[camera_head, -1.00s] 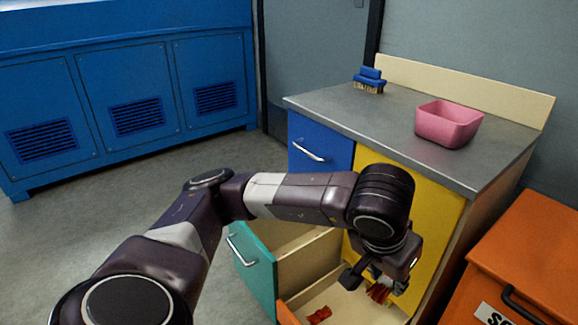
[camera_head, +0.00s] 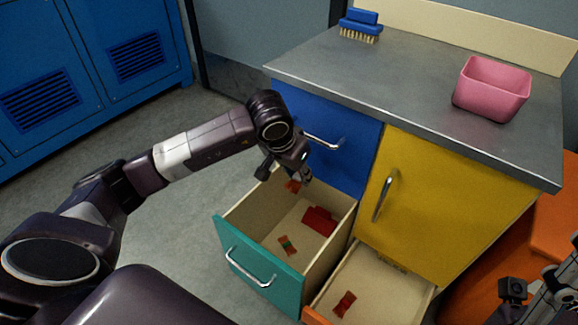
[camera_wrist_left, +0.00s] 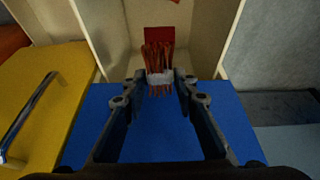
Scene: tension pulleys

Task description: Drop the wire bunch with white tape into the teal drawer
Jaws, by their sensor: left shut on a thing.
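My left gripper (camera_head: 291,178) is shut on an orange-red wire bunch (camera_head: 293,187), held over the back end of the open teal drawer (camera_head: 257,268). In the left wrist view the wire bunch (camera_wrist_left: 159,58) has a white tape band (camera_wrist_left: 160,78) and sits between the two fingertips. The drawer's pale inside shows beyond it. Inside the teal drawer lie a red block-like thing (camera_head: 319,220) and another wire bunch with a green band (camera_head: 287,246). My right gripper (camera_head: 515,291) shows only in part at the lower right edge; its jaws are unclear.
An open orange drawer (camera_head: 384,290) below holds another wire bunch (camera_head: 344,303). The blue drawer front (camera_head: 335,145) and yellow door (camera_head: 430,195) are shut. A pink bowl (camera_head: 492,90) and a blue brush (camera_head: 361,25) stand on the grey countertop (camera_head: 410,90).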

